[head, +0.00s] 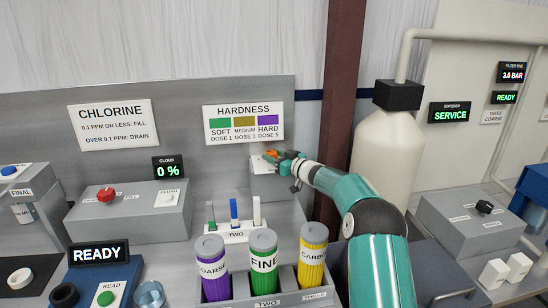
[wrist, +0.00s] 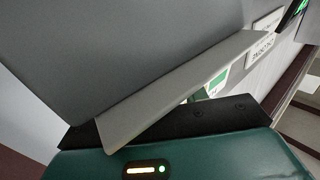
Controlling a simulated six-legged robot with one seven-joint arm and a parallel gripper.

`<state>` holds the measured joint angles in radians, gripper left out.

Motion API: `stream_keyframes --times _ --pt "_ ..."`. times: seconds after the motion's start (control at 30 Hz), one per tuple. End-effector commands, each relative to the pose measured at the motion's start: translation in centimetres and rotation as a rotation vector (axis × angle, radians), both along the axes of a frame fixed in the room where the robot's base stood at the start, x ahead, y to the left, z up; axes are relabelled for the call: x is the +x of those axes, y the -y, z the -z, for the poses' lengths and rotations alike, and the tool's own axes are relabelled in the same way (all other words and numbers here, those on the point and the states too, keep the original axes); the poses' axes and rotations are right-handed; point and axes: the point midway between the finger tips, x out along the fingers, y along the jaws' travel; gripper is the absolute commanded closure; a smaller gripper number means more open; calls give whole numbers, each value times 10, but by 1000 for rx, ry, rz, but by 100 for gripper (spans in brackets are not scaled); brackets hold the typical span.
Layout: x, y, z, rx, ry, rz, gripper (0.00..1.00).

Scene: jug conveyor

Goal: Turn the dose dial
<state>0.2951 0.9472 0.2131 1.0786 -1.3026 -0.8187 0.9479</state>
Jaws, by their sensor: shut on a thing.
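My gripper (head: 272,155) reaches from the right to the grey box (head: 268,184) below the HARDNESS sign (head: 243,123). Its jaws are shut at the top of this box, with a small orange part showing at the tip. The dose dial itself is not clearly visible; the jaws cover the place where they grip. In the wrist view my teal gripper body (wrist: 200,155) fills the bottom. Grey surfaces fill the space before it and hide the grip. The sign lists SOFT dose 1, MEDIUM dose 3 and HARD dose 5.
Purple (head: 213,268), green (head: 263,264) and yellow (head: 312,258) canisters stand upright below my arm. The CHLORINE box (head: 130,212) is at left.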

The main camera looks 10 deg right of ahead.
Motion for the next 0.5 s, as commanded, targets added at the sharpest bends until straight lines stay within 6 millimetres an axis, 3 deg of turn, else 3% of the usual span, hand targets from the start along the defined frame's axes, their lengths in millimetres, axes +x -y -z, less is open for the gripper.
stream_keyframes --times 0.5 --pt "3 3 -4 -1 4 -221 80"
